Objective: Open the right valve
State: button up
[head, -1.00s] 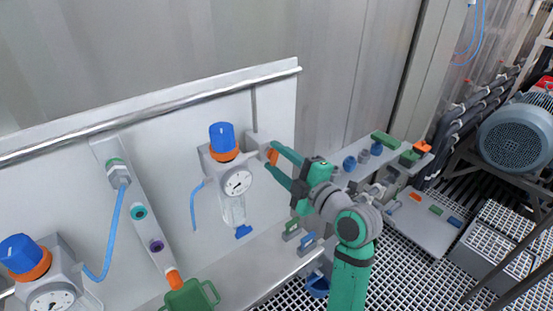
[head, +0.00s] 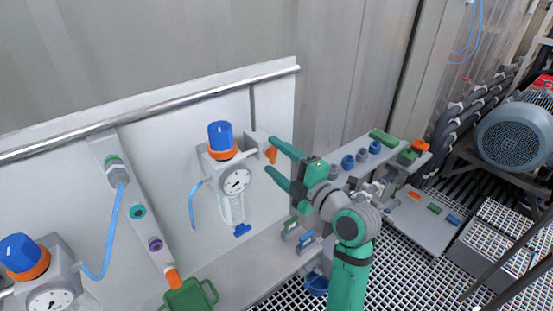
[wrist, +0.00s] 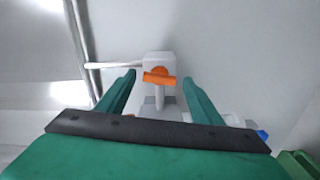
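The right valve is a small grey block with an orange handle (head: 271,155) on the wall panel, to the right of the blue-capped regulator. In the wrist view the orange handle (wrist: 159,78) lies nearly crosswise, slightly tilted, on the front of its grey body (wrist: 159,61). My gripper (head: 271,155) has its two green fingers spread, one above the other in the head view, with their tips close to the handle. In the wrist view my gripper (wrist: 160,80) is open, with the handle between and beyond the fingertips. I see no clear contact.
The regulator with blue cap (head: 220,134) and round gauge (head: 236,181) sits just left of the valve. A metal rail (head: 150,112) runs along the panel top. A shelf below carries small coloured blocks (head: 305,242). A green jug-like container (head: 190,296) stands at lower left.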

jog(key=shift+s+d, duration=0.35)
jog(key=v, duration=0.9)
jog(key=shift+s+d, duration=0.15)
jog(key=shift+s, duration=0.25)
